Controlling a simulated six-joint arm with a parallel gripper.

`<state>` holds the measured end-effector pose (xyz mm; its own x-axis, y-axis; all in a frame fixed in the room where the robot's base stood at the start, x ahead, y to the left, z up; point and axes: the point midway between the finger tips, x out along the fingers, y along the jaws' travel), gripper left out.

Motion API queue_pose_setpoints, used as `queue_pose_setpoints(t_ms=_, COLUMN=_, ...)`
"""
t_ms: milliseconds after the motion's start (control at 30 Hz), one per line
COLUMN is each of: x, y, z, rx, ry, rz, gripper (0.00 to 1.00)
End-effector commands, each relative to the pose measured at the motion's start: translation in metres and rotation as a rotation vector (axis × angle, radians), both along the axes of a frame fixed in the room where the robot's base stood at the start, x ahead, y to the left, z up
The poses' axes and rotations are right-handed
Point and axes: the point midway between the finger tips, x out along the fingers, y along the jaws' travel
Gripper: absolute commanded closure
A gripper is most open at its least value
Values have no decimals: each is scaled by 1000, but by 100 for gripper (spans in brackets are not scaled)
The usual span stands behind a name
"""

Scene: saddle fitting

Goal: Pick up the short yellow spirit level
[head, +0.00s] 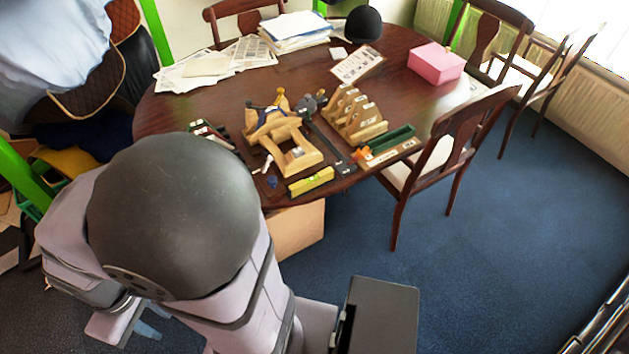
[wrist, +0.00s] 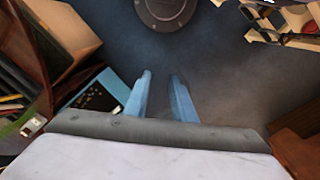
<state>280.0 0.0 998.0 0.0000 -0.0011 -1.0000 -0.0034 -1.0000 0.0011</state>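The short yellow spirit level (head: 311,181) lies near the front edge of the dark wooden table, in front of a wooden saddle-like frame (head: 288,143). My gripper (wrist: 160,78) shows two blue fingers, apart with only floor visible between them. In the head view my gripper is low at the left, partly hidden by my arm, well away from the level and off the table. I cannot make out the level in the wrist view.
A slotted wooden rack (head: 355,117) and a green tray (head: 388,141) stand right of the frame. A pink box (head: 436,63), papers (head: 215,65) and a black cap (head: 364,24) are farther back. A chair (head: 455,145) stands at the table's right; a cardboard box (head: 296,229) is below its edge.

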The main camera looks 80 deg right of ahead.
Motion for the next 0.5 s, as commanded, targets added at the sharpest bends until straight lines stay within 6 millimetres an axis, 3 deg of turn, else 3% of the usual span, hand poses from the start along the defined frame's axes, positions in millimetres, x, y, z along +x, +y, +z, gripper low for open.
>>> queue_pose_setpoints(t_ms=367, x=0, y=-1, z=-1, rx=0, ry=0, rz=-4, gripper=61)
queue_pose_setpoints(t_ms=500, x=0, y=-11, z=-7, rx=0, ry=0, rz=-50, gripper=61)
